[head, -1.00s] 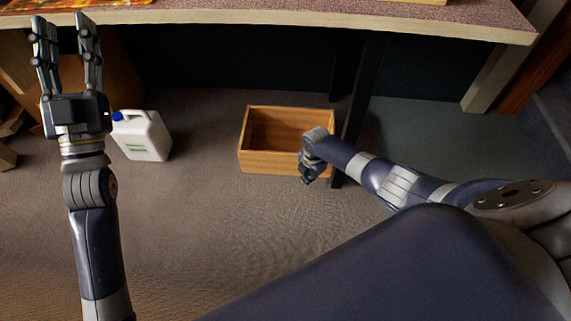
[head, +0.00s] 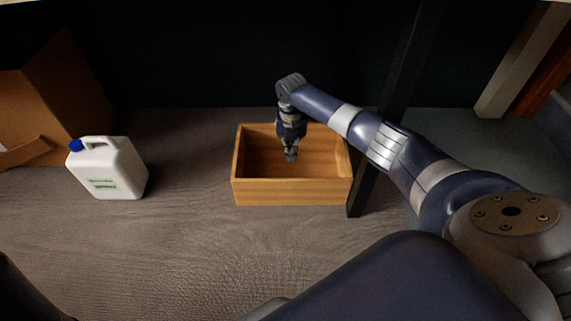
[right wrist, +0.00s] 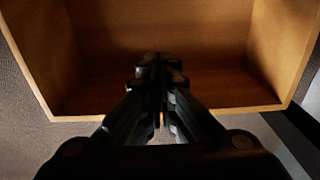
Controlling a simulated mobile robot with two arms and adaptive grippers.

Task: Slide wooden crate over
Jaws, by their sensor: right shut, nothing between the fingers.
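The wooden crate (head: 292,193) is an open-topped box standing on the floor, in the middle of the head view. Its inside appears empty apart from my gripper, and its wooden walls fill the upper part of the right wrist view (right wrist: 205,25). My right gripper (head: 291,156) points down over the crate's opening, in front of its back wall. Its fingers are closed together with nothing between them, and they also show in the right wrist view (right wrist: 159,72). I cannot tell whether they touch the crate. My left gripper is out of view.
A white jug (head: 112,172) with a blue cap stands left of the crate. A brown cardboard box (head: 65,95) is behind it. A dark post (head: 368,180) stands close by the crate's right side. Floor between jug and crate is clear.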

